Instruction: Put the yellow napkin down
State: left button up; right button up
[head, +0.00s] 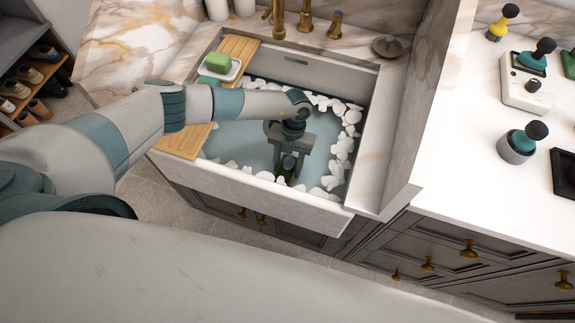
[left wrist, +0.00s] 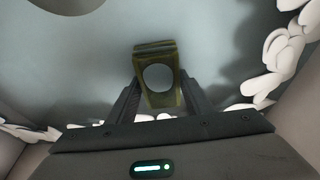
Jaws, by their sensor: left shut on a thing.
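My left gripper (head: 288,170) reaches down inside the sink basin (head: 262,196), above its blue-grey floor. It is shut on a small olive-yellow thing (left wrist: 163,99), which I take for the yellow napkin. In the left wrist view the thing stands out between the fingers and has a round opening through its middle. In the head view it is mostly hidden by the fingers and looks dark. I cannot tell whether it touches the basin floor. My right gripper is not in view.
White pebbles (head: 341,147) line the basin's edges. A wooden board (head: 238,46) at the left carries a white dish (head: 233,72) with a green block (head: 217,62). Brass taps (head: 306,16) stand behind. The white counter (head: 455,150) at the right holds several knobbed tools.

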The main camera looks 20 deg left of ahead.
pick_arm(q)
jog(key=shift+f, duration=0.1)
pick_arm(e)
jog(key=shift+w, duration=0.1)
pick_arm(q)
jog(key=o, duration=1)
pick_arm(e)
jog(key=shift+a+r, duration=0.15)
pick_arm(q)
jog(key=shift+r, duration=0.2)
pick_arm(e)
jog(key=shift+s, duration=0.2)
pick_arm(q)
jog(key=shift+w+r, duration=0.15)
jog(key=shift+r, duration=0.1)
jog(key=b+v, duration=0.1)
jog(key=v, duration=1)
jog(key=shift+r+b, duration=0.2)
jog(key=shift+b, duration=0.15)
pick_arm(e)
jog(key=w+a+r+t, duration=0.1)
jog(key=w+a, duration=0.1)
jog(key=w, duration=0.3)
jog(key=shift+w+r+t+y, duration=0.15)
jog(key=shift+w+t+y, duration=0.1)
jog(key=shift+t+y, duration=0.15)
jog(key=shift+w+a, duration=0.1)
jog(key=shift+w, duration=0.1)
